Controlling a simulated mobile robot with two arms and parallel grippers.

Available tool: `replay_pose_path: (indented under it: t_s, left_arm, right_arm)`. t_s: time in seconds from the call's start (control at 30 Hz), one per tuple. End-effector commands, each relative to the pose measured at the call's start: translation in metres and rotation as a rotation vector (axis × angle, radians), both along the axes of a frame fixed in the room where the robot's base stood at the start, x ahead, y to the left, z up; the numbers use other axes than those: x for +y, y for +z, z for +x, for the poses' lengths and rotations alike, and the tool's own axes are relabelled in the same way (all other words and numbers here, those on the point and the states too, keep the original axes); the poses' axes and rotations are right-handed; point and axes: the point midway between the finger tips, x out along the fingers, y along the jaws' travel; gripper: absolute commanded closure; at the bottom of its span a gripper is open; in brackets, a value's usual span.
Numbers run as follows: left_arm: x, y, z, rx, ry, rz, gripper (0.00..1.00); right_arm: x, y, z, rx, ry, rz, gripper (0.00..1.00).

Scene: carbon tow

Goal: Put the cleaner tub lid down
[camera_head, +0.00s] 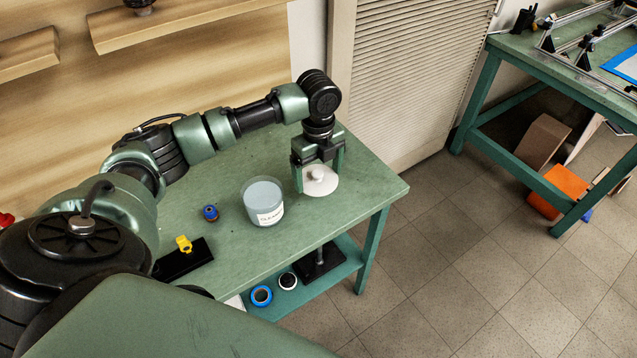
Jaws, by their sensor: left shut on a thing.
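The cleaner tub lid (323,187) is a white disc with a small knob on top, near the right end of the green table. My left gripper (319,177) points down over it, its fingers on either side of the knob, shut on the lid. I cannot tell whether the lid touches the table top. The cleaner tub (265,204), a clear round container with a label and pale contents, stands open to the left of the lid, apart from it. My right gripper is not in view.
A small blue and red item (211,212) and a black block with a yellow piece (184,259) are on the green table (365,182). The lower shelf holds blue and white rings (262,295) and a black stand. Bare table top lies around the lid. Another green bench (520,48) stands at upper right.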

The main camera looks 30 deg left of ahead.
Motion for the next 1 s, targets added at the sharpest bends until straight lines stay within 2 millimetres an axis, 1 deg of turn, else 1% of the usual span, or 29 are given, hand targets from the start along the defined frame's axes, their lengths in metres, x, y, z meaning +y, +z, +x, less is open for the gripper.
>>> replay_pose_path:
  t_s: [0.1, 0.2, 0.33, 0.6, 0.73, 0.77, 0.8, 1.0]
  left_arm:
    - [0.000, -0.011, -0.001, 0.002, -0.001, 0.000, 0.47]
    - [0.000, -0.028, -0.001, 0.004, 0.000, 0.001, 0.47]
    - [0.000, -0.043, -0.001, 0.002, 0.000, 0.000, 0.47]
    - [0.000, -0.045, 0.000, 0.000, -0.001, 0.001, 0.47]
    - [0.000, -0.048, 0.000, 0.000, -0.001, 0.000, 0.47]
    - [0.000, -0.048, 0.000, 0.000, -0.001, 0.001, 0.07]
    - [0.000, -0.048, 0.000, 0.000, -0.001, 0.001, 0.00]
    - [0.000, -0.048, 0.000, 0.000, -0.001, 0.001, 0.00]
  right_arm:
    - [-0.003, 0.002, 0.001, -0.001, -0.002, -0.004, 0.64]
    - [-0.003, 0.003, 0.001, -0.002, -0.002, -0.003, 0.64]
    - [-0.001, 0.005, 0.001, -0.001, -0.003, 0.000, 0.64]
    - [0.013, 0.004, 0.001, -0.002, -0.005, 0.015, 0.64]
    - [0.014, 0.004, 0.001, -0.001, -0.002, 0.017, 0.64]
    - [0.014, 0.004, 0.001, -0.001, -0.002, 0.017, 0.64]
    - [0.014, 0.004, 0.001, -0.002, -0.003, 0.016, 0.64]
    - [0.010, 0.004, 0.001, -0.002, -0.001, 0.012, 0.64]
